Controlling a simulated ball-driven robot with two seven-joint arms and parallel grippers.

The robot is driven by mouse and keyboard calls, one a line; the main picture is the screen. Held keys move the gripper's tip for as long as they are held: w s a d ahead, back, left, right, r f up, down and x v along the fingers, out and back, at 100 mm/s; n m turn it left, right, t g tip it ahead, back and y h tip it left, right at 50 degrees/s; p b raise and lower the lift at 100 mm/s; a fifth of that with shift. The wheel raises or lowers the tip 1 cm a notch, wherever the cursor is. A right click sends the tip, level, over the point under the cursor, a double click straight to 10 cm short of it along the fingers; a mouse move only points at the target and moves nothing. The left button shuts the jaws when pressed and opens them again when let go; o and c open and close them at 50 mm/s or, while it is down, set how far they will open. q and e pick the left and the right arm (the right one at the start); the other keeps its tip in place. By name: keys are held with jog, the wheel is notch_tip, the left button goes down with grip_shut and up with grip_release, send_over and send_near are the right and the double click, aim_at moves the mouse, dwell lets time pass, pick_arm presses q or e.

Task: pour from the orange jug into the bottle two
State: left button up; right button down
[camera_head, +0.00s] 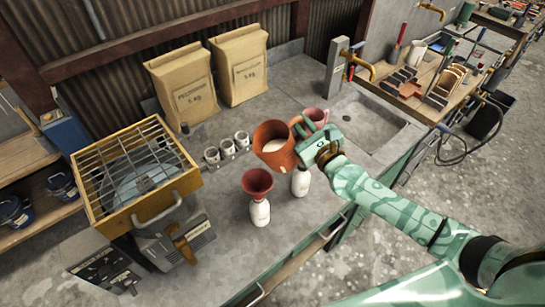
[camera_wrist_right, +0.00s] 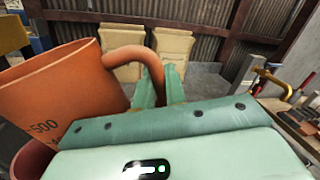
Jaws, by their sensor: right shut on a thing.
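The orange jug (camera_head: 276,148) is held in the air above the bench, tilted a little, with pale contents showing inside. My right gripper (camera_head: 309,131) is shut on the jug's handle. In the right wrist view the jug (camera_wrist_right: 60,95) fills the left side, and the gripper (camera_wrist_right: 162,85) closes around its handle. A white bottle (camera_head: 260,213) stands with a red funnel (camera_head: 257,181) in its top. Another white bottle (camera_head: 300,183) stands to its right, partly under the jug. I cannot read which is bottle two. My left gripper is not in view.
A yellow-framed sieve machine (camera_head: 140,180) stands at the left. Two paper sacks (camera_head: 238,68) stand against the wall. Several small cups (camera_head: 226,150) sit in a rack behind. A sink (camera_head: 368,118) with a tap lies at right.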

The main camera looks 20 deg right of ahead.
aim_at(293, 119)
jog(key=shift+r+n+p, duration=0.5)
jog(key=shift+r+n, duration=0.45)
jog(key=shift+n, duration=0.15)
dwell(0.8)
jog(key=shift+s+a+r+n+t+y+p, duration=0.1)
jog(key=shift+a+r+n+t+y+p, duration=0.2)
jog(key=shift+n, duration=0.4)
jog(key=shift+s+r+n+y+p, duration=0.1)
jog(key=shift+r+n, duration=0.3)
jog(key=shift+n, duration=0.3)
dwell(0.8)
jog(key=shift+s+a+r+n+y, duration=0.1)
jog(key=shift+a+r+n+y, duration=0.15)
jog(key=shift+n, duration=0.4)
jog(key=shift+s+a+r+n+y, duration=0.1)
jog(key=shift+a+n, duration=0.2)
jog(key=shift+n, duration=0.35)
dwell(0.7)
jog(key=shift+s+a+n+y+p, duration=0.15)
jog(key=shift+a+n+y+p, duration=0.15)
jog(key=shift+n, duration=0.3)
jog(key=shift+s+a+n+y+p, duration=0.15)
jog(key=shift+a+n, duration=0.25)
jog(key=shift+n, duration=0.2)
dwell(0.7)
